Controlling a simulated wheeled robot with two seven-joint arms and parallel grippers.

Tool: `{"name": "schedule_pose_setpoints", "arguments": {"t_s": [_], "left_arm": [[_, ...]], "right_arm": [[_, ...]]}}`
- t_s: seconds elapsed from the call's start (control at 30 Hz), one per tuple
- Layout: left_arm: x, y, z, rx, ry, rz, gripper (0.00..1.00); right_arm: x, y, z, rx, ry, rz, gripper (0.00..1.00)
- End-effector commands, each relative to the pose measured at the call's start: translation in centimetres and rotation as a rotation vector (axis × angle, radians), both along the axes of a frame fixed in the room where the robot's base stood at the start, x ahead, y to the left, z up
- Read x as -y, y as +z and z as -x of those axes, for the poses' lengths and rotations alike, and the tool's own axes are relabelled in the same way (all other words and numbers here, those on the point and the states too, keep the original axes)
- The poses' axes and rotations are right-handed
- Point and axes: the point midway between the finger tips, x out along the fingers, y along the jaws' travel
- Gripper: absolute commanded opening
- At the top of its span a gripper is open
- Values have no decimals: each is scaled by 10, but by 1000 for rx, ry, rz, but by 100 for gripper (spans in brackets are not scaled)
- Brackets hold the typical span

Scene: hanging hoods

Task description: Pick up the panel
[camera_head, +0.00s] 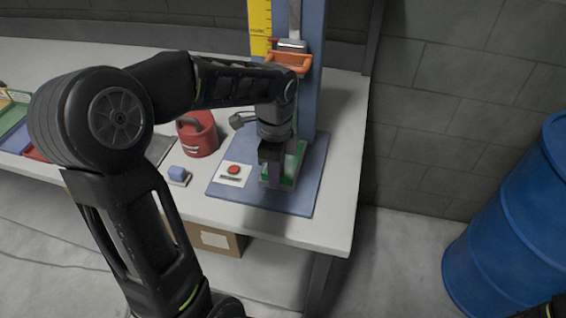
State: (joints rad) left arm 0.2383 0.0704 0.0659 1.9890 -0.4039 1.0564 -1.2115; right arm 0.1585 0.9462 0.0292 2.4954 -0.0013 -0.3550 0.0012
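The panel appears to be the green piece with a pale edge (291,178), lying on the blue base plate (302,198) of the fixture on the table. My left gripper (271,183) points down right over it, its fingers at or just above the panel's left part. The gripper and wrist hide much of the panel. I cannot tell whether the fingers are open or closed on it. My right gripper is not in view; only a dark bit of my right arm seems to show at the bottom right corner.
A blue column (312,70) with a yellow ruler (260,28) and orange handle (290,62) rises behind the gripper. A red button (233,169), a blue block (178,173) and a red canister (196,138) stand to the left. A blue barrel (520,225) stands right of the table.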

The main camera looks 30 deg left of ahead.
Motion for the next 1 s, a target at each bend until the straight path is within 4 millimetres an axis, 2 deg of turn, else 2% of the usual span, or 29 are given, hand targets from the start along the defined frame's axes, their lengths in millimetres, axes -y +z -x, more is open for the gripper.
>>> {"name": "schedule_pose_setpoints", "arguments": {"t_s": [0.03,0.3,1.0], "left_arm": [[0,0,0,0,0,0,21],[0,0,0,0,0,0,0],[0,0,0,0,0,0,0]], "right_arm": [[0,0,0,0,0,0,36],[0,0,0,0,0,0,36],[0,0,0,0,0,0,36]]}}
